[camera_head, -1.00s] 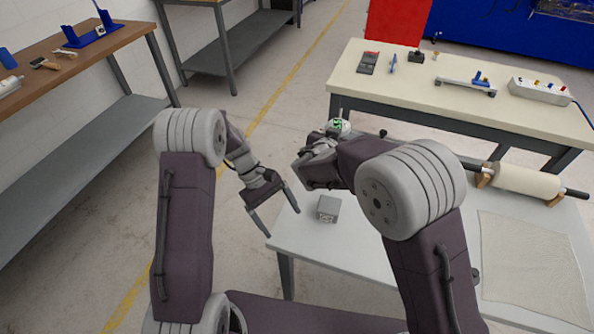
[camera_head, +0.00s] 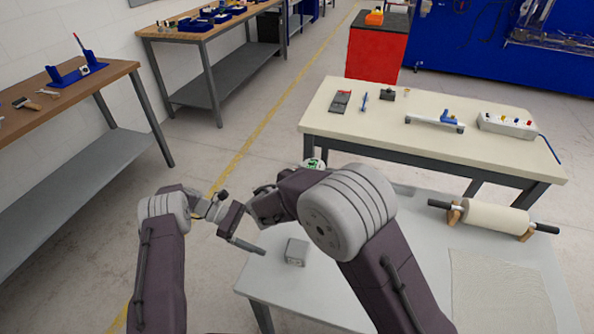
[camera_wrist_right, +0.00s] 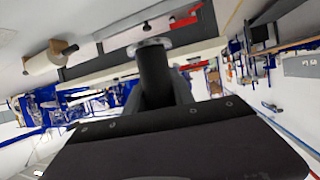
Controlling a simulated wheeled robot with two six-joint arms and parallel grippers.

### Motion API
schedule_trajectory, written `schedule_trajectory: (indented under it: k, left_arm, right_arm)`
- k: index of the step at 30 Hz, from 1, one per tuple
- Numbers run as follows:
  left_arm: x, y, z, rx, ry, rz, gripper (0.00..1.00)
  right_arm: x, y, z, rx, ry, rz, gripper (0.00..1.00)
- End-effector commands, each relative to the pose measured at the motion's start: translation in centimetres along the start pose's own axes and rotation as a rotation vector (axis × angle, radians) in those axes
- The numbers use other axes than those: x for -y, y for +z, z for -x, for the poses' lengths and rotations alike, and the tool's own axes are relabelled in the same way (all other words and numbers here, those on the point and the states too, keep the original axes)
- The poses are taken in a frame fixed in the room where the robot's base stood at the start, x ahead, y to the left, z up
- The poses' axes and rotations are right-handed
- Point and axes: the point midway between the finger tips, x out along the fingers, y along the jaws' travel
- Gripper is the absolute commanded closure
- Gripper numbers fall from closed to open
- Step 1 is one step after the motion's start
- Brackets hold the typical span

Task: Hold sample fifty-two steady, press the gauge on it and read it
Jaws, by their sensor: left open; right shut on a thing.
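A small grey foam block (camera_head: 296,252) with a pale label on its front sits on the white table; the label is too small to read now. My left gripper (camera_head: 258,248) is just left of the block, low over the table edge, with a finger pointing right toward it. It is open, apart from the block, and its other finger is mostly hidden. My right gripper (camera_wrist_right: 158,95) is shut on the gauge (camera_wrist_right: 152,50), a dark cylinder with a silver disc end. In the head view a round green-faced part (camera_head: 313,164) shows above my right arm, which hides the rest.
The white table (camera_head: 410,235) holds a roller (camera_head: 495,218) on wooden supports and a mesh sheet (camera_head: 500,290) at right. A cream bench (camera_head: 390,125) with tools and a power strip (camera_head: 508,124) stands behind. The tabletop right of the block is partly hidden by my right arm.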

Motion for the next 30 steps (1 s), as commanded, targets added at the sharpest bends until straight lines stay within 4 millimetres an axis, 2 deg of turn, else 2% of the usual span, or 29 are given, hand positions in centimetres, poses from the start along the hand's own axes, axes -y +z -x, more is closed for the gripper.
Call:
schedule_trajectory:
  k: [1, 6, 9, 11, 17, 20, 23, 30]
  left_arm:
    - [0.0, 0.0, 0.0, 0.0, 0.0, 0.0, 0.11]
    - [0.0, 0.0, 0.0, -0.001, 0.0, 0.0, 0.11]
    - [0.0, 0.0, 0.0, -0.001, 0.0, 0.0, 0.11]
    - [0.0, 0.0, 0.0, -0.001, 0.0, 0.0, 0.11]
    - [0.0, 0.0, 0.0, -0.001, 0.0, 0.0, 0.11]
    - [0.0, 0.1, -0.7, 0.001, -0.002, 0.0, 0.11]
    - [0.1, 0.1, -2.5, 0.0, -0.004, 0.001, 0.11]
    - [0.1, 0.1, -8.1, 0.0, -0.005, 0.0, 0.11]
  right_arm:
    - [-0.5, 1.5, 0.6, 0.0, 0.025, -0.005, 1.0]
    - [-2.2, 6.3, 3.0, -0.002, 0.073, -0.025, 1.0]
    - [-2.0, 8.7, 4.4, -0.003, 0.04, -0.013, 1.0]
    - [-1.6, 9.6, 5.0, -0.003, 0.015, -0.005, 1.0]
    - [-0.9, 10.2, 5.8, -0.003, -0.013, 0.002, 1.0]
    - [-0.9, 10.2, 5.8, -0.003, -0.013, 0.002, 1.0]
    - [-0.9, 10.2, 5.8, -0.003, -0.013, 0.002, 1.0]
    - [-0.9, 10.2, 5.8, -0.003, -0.013, 0.002, 1.0]
